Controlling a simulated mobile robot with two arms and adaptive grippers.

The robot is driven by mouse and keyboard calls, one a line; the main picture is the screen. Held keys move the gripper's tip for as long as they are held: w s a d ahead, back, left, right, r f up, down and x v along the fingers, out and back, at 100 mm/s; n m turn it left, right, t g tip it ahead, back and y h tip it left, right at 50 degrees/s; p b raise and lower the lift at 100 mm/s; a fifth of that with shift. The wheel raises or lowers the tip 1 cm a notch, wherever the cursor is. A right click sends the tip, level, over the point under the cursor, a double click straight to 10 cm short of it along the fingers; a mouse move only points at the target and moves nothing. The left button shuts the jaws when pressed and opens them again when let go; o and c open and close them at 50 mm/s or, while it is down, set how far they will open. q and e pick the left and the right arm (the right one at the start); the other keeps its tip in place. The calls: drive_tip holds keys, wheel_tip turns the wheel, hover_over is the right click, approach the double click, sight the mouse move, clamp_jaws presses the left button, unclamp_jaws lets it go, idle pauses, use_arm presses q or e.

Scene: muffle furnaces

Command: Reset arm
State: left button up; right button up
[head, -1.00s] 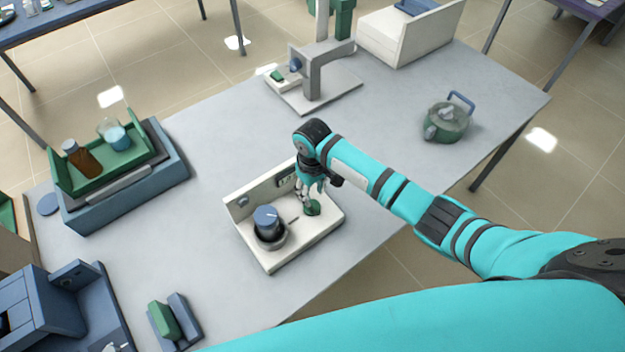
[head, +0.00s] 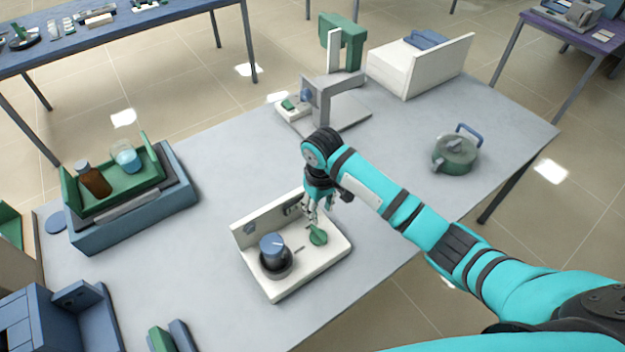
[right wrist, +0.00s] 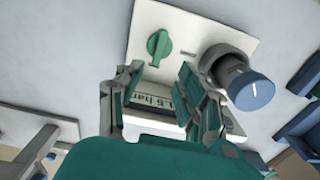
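My right gripper (head: 322,214) hangs just above a white device (head: 333,262) on the grey table. In the right wrist view its two fingers stand apart with nothing held between them, and the gripper (right wrist: 160,82) is open. A green knob (head: 318,236) sits on the device's base below the fingertips. The knob (right wrist: 158,46) lies beyond the fingertips in the right wrist view, clear of them. A blue-capped dark cylinder (head: 272,250) stands beside the knob. The device's back panel has a small display, partly hidden by my fingers. My left gripper is not in view.
A green tray (head: 66,195) with a brown bottle and a beaker rests on a blue-grey unit at left. A grey stand (head: 322,98) and a white box (head: 400,72) are at the back. A green pot (head: 455,152) is at right. The middle tabletop is clear.

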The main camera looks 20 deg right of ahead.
drive_tip(key=s+a+f+t+y, duration=0.1)
drive_tip(key=s+a+f+y, duration=0.15)
drive_tip(key=s, duration=0.85)
drive_tip(key=s+d+r+m+t+h, duration=0.1)
drive_tip(key=s+d+r, duration=0.1)
drive_tip(key=s+d, duration=0.35)
drive_tip(key=s+d+r+m+t+h, duration=0.1)
drive_tip(key=s+d+r+t, duration=0.15)
drive_tip(key=s, duration=0.65)
wheel_tip(320, 180, down, 33)
drive_tip(key=s+g+b, duration=0.1)
drive_tip(key=g+b, duration=0.1)
drive_tip(key=b, duration=0.5)
drive_tip(key=s+d+f+b, duration=0.1)
drive_tip(key=s+f+b, duration=0.1)
drive_tip(key=s+f, duration=0.6)
drive_tip(key=s+d+f+g+b, duration=0.1)
drive_tip(key=s+d+f+b, duration=0.1)
drive_tip(key=s+f, duration=0.7)
wheel_tip(320, 180, down, 4)
drive_tip(key=shift+d+f+n+b, duration=0.2)
drive_tip(key=shift+n+b, duration=0.1)
drive_tip(key=shift+b, duration=0.4)
